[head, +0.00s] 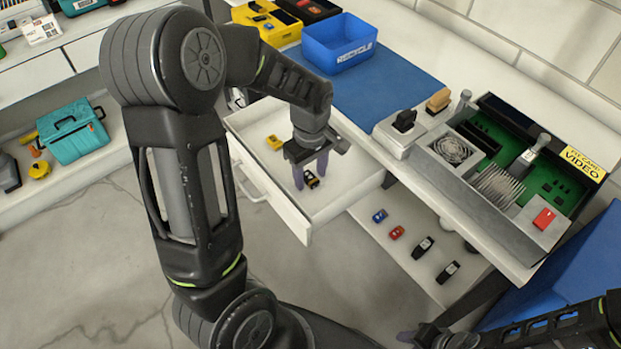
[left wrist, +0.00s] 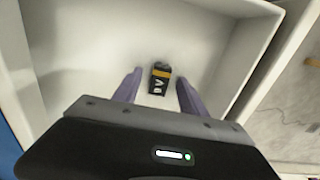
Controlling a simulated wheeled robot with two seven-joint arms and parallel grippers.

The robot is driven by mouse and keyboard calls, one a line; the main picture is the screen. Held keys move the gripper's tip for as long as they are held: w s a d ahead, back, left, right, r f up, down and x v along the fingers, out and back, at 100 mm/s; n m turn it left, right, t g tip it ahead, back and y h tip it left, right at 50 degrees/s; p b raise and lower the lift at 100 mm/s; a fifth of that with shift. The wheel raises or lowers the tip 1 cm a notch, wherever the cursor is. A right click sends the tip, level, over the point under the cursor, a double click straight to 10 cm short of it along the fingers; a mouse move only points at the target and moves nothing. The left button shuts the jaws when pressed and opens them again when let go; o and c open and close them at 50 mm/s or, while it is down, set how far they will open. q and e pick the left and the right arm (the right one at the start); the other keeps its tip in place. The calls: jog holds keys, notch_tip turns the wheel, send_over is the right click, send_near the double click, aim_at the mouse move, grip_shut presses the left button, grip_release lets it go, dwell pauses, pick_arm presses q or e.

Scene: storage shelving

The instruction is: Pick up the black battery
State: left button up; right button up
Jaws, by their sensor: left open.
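The black battery (head: 313,180), black with a yellow band, lies in the open white drawer; in the left wrist view the battery (left wrist: 159,79) shows ahead, between the lines of the two fingers. My left gripper (head: 310,173) is open and empty, pointing down into the drawer just by the battery. In the left wrist view its purple fingers (left wrist: 158,85) stand apart on either side of the battery; I cannot tell the exact height gap. My right gripper (head: 407,337) shows only partly at the bottom edge, and its opening is unclear.
A yellow item (head: 275,142) lies deeper in the white drawer (head: 345,190). The drawer walls surround the left gripper. The worktop above holds a blue bin (head: 338,45) and a circuit-board unit (head: 500,165). Several small items lie on the lower shelf (head: 385,250).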

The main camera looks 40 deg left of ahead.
pick_arm(q)
jog(key=shift+c, duration=0.4)
grip_shut()
